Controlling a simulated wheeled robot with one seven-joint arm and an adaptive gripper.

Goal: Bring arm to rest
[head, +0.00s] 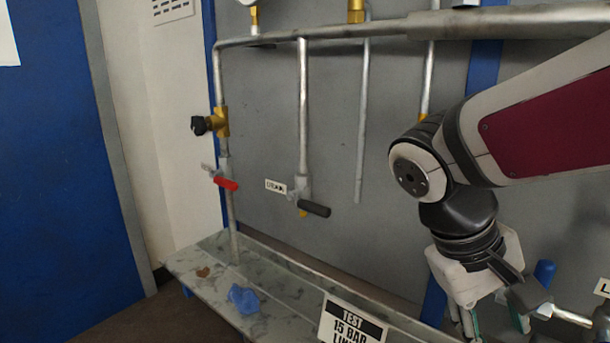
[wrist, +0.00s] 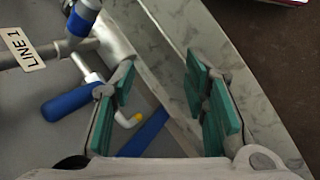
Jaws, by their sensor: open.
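My arm reaches in from the right of the head view and bends down at the wrist. My gripper (head: 495,324) points down at the lower right, beside a metal pipe fitting (head: 568,316). Its green-padded fingers (wrist: 162,85) stand wide apart in the wrist view, with nothing held between them. A blue valve handle (wrist: 68,104) lies just left of the left finger in the wrist view; I cannot tell whether they touch. The fingertips are cut off at the bottom of the head view.
Pipes (head: 303,110) run along the grey panel, with a red-handled valve (head: 226,183) and a black-handled valve (head: 314,208). A LINE 1 label (wrist: 25,48) sits near the gripper. Open floor lies left.

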